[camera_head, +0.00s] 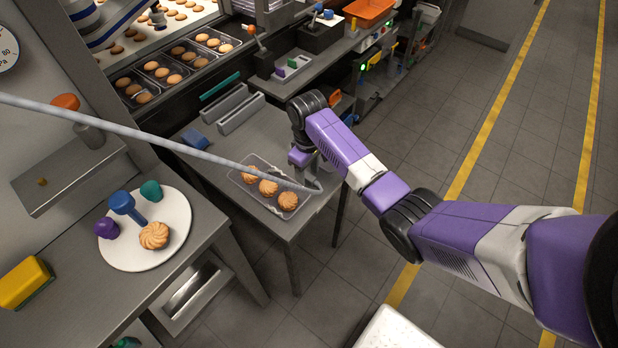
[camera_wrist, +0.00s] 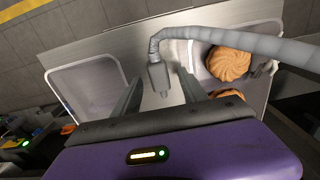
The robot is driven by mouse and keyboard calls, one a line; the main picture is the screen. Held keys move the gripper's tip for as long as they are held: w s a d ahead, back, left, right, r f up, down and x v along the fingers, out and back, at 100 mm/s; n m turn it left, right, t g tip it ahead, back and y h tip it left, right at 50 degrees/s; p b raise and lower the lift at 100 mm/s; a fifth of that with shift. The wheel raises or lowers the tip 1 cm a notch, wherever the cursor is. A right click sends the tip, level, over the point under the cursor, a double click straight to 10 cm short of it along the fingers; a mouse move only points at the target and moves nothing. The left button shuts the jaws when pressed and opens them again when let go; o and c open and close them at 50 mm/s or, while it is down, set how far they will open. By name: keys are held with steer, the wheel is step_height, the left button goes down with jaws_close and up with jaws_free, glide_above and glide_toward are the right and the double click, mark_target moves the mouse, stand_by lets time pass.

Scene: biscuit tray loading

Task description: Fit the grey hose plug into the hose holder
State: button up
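The grey hose (camera_head: 170,146) crosses the head view from the left edge to my gripper (camera_head: 308,174) above the small metal table. In the wrist view the hose (camera_wrist: 225,36) comes in from the right and bends down into its grey plug (camera_wrist: 158,76). The plug shows between the two fingertips of my gripper (camera_wrist: 159,80), which stand apart with a visible gap on each side of it. In the head view my gripper largely hides the plug. I cannot clearly identify the hose holder in either view.
A clear tray (camera_head: 240,179) with several biscuits lies beside my gripper. A second, empty-looking tray (camera_wrist: 62,82) shows at the left of the wrist view. A white plate (camera_head: 182,226) stands on the left counter. Floor is free at right.

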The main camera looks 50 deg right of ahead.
jaws_close()
steer(key=shift+r, duration=0.1)
step_height(320, 180, up, 12)
step_height(320, 180, up, 8)
steer(key=p, duration=0.5)
glide_above(307, 175)
steer(key=shift+d, duration=0.1)
